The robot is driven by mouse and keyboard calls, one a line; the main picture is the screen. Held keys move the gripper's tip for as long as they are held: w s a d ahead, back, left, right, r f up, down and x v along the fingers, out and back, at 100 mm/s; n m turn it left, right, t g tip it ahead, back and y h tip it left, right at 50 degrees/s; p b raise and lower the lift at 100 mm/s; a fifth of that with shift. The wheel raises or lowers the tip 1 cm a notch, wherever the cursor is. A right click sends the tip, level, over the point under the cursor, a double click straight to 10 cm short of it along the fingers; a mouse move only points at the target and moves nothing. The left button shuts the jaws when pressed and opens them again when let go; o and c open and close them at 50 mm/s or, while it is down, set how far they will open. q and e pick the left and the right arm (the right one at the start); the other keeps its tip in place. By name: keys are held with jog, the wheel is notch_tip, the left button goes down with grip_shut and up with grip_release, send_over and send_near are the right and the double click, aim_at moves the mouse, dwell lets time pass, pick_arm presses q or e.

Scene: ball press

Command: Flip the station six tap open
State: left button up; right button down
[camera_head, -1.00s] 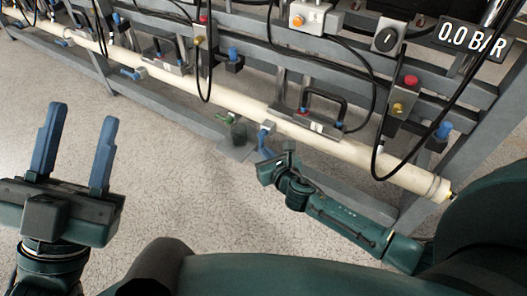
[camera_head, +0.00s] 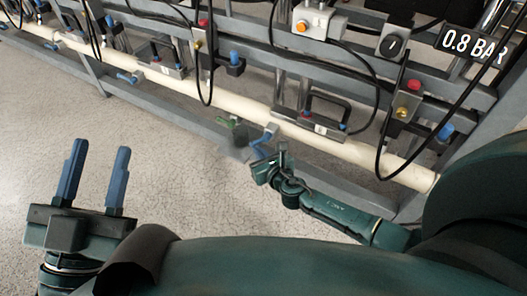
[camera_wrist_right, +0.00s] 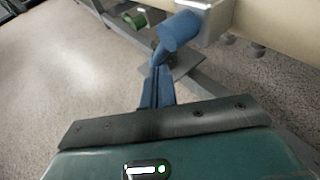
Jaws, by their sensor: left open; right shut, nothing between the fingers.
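The cream pipe (camera_head: 205,90) runs along the rig. A tap with a grey body (camera_head: 271,129) and blue lever (camera_head: 264,138) hangs from its underside; the station number beside it is too small to read. My right gripper (camera_head: 258,154) is at the lever's lower end. In the right wrist view the blue lever (camera_wrist_right: 178,34) stands just beyond the shut, empty fingertips (camera_wrist_right: 157,72); I cannot tell whether they touch. My left gripper (camera_head: 97,175) is open and empty over the floor, far from the tap. The pressure display (camera_head: 472,45) reads 0.8 BAR.
A green-handled tap (camera_head: 229,122) with a dark cup-like part sits just left. Another blue tap (camera_head: 130,76) is further left on the pipe. Grey frame rails (camera_head: 180,112) and hanging black cables (camera_head: 384,130) lie close by. The speckled floor (camera_head: 180,170) is clear.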

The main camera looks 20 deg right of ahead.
pick_arm(q)
jog(key=shift+r+m+b, duration=0.1)
jog(key=shift+m+b, duration=0.2)
jog(key=shift+b, duration=0.1)
pick_arm(e)
jog(key=shift+w+a+r, duration=0.2)
jog(key=shift+w+a, duration=0.25)
jog(key=shift+w, duration=0.1)
pick_arm(q)
jog(key=shift+h, duration=0.4)
jog(key=shift+a, duration=0.1)
pick_arm(e)
jog(key=shift+f, duration=0.1)
dwell(0.4)
